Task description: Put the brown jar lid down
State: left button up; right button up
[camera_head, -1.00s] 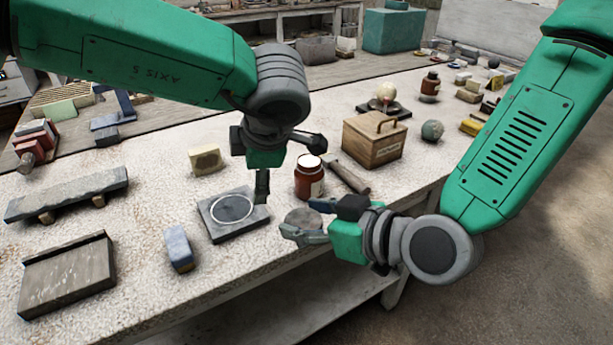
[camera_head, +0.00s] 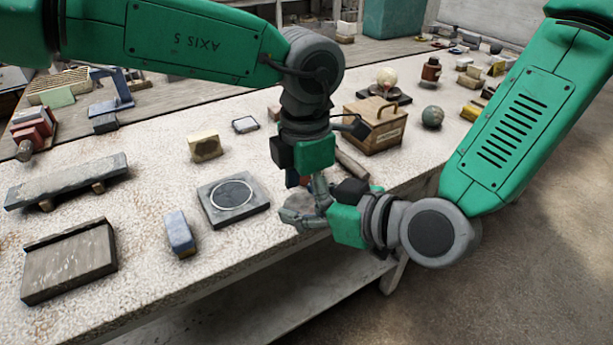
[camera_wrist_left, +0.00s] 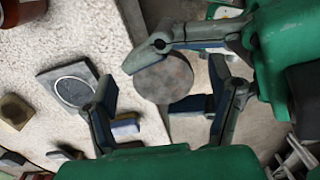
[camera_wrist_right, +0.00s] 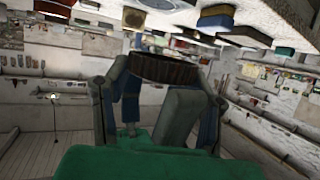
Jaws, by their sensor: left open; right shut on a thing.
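My right gripper (camera_head: 302,212) is shut on the brown jar lid (camera_head: 303,200) at the table's front edge. In the left wrist view the lid (camera_wrist_left: 166,78) is a mottled brown disc seen face-on; in the right wrist view its ridged brown rim (camera_wrist_right: 163,68) shows between the fingers. My left gripper (camera_wrist_left: 161,80) is open, its fingers on either side of the lid; I cannot tell whether they touch it. A dark square plate with a white ring (camera_head: 259,208) lies on the table, left of the lid.
A wooden box (camera_head: 375,137) stands behind the grippers. A blue block (camera_head: 180,233) and a wooden board (camera_head: 68,268) lie left of the plate; a yellowish block (camera_head: 206,148) lies behind it. The speckled table top (camera_head: 130,215) has bare room around these.

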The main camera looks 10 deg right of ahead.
pick_arm(q)
jog(key=shift+f, duration=0.5)
jog(key=shift+c, duration=0.3)
jog(key=c, duration=1.1)
jog(key=shift+c, duration=0.8)
pick_arm(e)
jog(key=o, duration=1.2)
jog(key=shift+c, duration=0.2)
